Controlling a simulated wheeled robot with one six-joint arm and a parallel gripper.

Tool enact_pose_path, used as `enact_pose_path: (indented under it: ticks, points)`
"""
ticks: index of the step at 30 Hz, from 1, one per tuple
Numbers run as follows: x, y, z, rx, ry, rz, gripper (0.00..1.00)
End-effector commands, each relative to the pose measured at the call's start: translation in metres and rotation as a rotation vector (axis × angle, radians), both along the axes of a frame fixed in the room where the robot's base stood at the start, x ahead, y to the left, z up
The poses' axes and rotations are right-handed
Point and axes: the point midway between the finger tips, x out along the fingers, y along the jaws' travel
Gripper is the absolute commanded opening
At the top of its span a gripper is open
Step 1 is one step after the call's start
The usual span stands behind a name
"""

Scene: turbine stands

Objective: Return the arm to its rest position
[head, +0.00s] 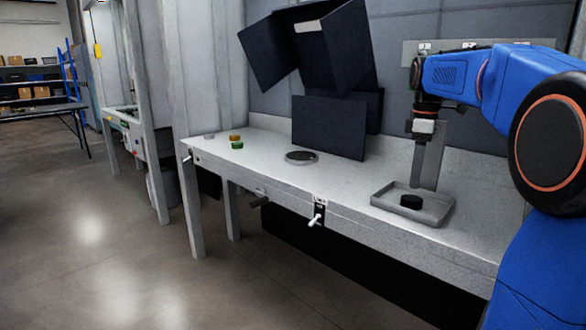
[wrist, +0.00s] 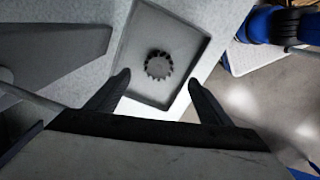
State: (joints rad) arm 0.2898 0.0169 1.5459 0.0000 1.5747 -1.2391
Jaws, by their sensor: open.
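My arm is blue and reaches in from the right in the head view. My gripper (head: 428,185) points down above a shallow grey tray (head: 437,217) on the bench. A dark round toothed part (head: 411,202) lies in the tray. In the wrist view my gripper (wrist: 158,82) has its two dark fingers spread wide apart with nothing between them. The toothed part (wrist: 158,65) lies flat on the floor of the tray (wrist: 127,78), beyond the fingertips and apart from them.
The grey bench (head: 260,165) holds a dark round dish (head: 301,157), a green piece (head: 237,145) and an orange piece (head: 234,137). Dark panels (head: 329,127) stand at the back of the bench, left of my gripper. Open floor (head: 110,240) lies in front.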

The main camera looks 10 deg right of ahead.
Motion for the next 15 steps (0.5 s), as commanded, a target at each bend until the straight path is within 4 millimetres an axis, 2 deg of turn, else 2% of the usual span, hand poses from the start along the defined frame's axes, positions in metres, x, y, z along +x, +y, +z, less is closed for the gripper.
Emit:
enact_pose_path:
  ticks: [5,15]
  points:
    - [-0.026,0.022,-0.004,-0.008,-0.035,-0.073,0.74]
    - [-0.108,0.078,-0.038,-0.002,-0.144,-0.323,0.74]
